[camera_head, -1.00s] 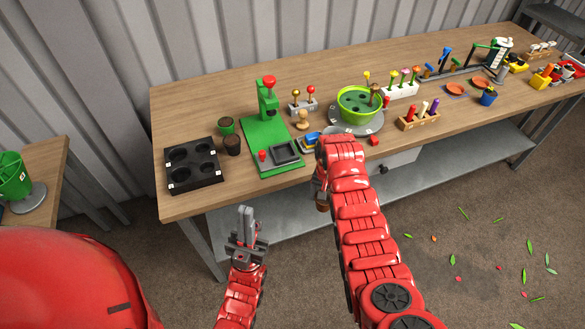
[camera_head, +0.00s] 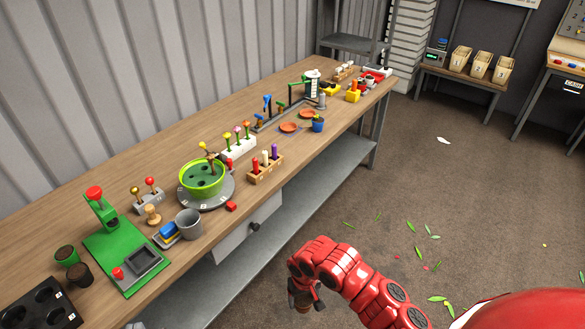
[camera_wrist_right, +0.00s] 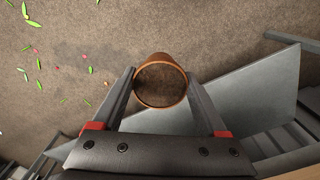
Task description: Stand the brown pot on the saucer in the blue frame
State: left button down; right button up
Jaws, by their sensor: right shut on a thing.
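The brown pot (camera_wrist_right: 160,83) is between the two fingers of my right gripper (camera_wrist_right: 162,88) in the right wrist view, with its round rim towards the camera. In the head view, the right gripper (camera_head: 304,296) holds the pot (camera_head: 301,300) over the floor in front of the bench, apart from the bench. Two orange saucers, a nearer one (camera_head: 289,127) and a farther one (camera_head: 308,113), lie on the bench top. A bluish edge shows by the nearer saucer, but the frame outlines are too small to tell clearly. My left gripper is out of view.
The floor before the bench is open, with scattered leaves.

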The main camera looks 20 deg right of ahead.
aim_at(288, 128)
jog(key=i+l, duration=0.2)
jog(key=l, duration=0.2)
jog(key=i+l, duration=0.15)
jog(key=l, duration=0.25)
jog(key=i+l, duration=0.2)
jog(key=l, duration=0.2)
jog(key=i+l, duration=0.2)
jog(key=l, duration=0.2)
jog(key=i+l, duration=0.15)
jog(key=l, duration=0.25)
jog(key=i+l, duration=0.2)
jog(key=l, duration=0.2)
